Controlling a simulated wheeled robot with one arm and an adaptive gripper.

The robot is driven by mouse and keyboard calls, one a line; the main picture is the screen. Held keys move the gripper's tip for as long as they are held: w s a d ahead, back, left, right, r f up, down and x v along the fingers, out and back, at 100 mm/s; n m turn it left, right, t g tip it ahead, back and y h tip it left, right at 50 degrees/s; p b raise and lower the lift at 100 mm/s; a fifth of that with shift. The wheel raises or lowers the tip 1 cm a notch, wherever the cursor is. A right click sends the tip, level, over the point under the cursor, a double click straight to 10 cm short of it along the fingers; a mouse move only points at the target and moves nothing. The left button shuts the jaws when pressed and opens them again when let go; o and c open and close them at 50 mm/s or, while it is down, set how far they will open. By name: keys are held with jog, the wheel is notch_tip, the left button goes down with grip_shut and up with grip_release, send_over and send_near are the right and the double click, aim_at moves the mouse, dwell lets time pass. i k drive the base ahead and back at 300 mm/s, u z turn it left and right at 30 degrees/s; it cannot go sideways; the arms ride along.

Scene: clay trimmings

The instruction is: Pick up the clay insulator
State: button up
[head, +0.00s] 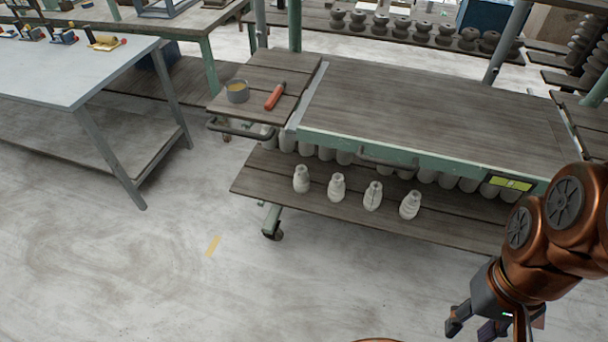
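Several pale clay insulators stand upright in a spaced row along the front of the cart's lower shelf (275,190) in the head view. From left to right, I see one insulator (301,180), a second (337,188), a third (372,196) and a fourth-position one (410,205) at the right end. More pale pieces stand behind them, partly hidden under the cart's top. My gripper (470,333) is at the lower right, over the floor, apart from the insulators. Its fingers look spread, with nothing seen between them; the frame's edge cuts off part.
The cart's wooden top (430,105) is bare and overhangs the lower shelf. A grey pot (237,91) and a red-handled tool (275,97) lie on its left side board. A metal table (75,75) stands left. The floor (130,270) in front is clear.

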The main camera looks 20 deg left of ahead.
aim_at(301, 180)
jog(key=u, duration=0.4)
jog(key=k, duration=0.5)
jog(key=u, duration=1.7)
jog(key=i, duration=1.05)
jog(key=z, duration=0.5)
jog(key=i, duration=0.9)
jog(key=z, duration=0.85)
